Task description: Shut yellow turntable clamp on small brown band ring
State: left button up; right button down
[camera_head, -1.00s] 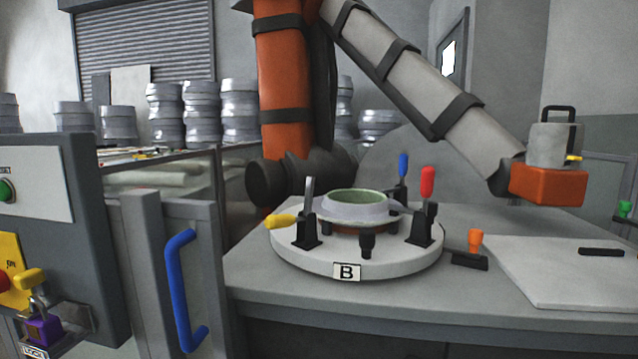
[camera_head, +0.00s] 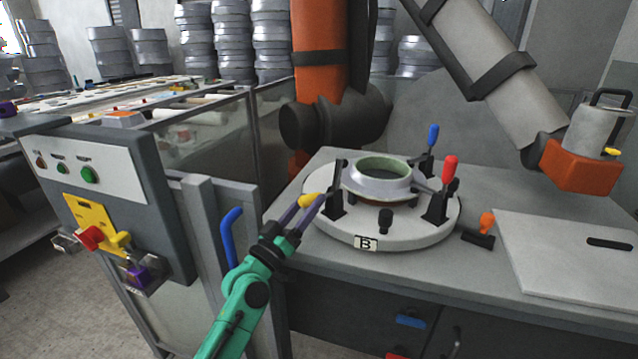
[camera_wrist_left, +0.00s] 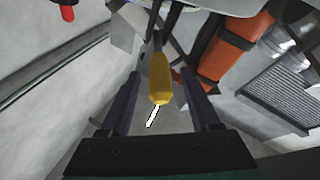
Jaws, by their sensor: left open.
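The yellow clamp handle (camera_head: 309,200) sticks out to the left from the turntable (camera_head: 440,222), and its dark clamp arm (camera_head: 341,176) stands upright beside the ring. In the left wrist view, the yellow handle (camera_wrist_left: 160,80) lies between the two open fingers (camera_wrist_left: 160,92), with gaps on both sides. My right gripper is not in view.
Blue-handled (camera_head: 433,135) and red-handled (camera_head: 449,170) clamps stand upright on the turntable. An orange-handled piece (camera_head: 486,222) and a white board (camera_head: 570,255) lie to the right. A control box (camera_head: 110,190) and blue door handle (camera_head: 229,236) are at left.

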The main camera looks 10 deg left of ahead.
pick_arm(q)
jog(key=x, duration=0.4)
jog(key=shift+w+d, duration=0.15)
jog(key=shift+w, duration=0.15)
grip_shut()
dwell(1.1)
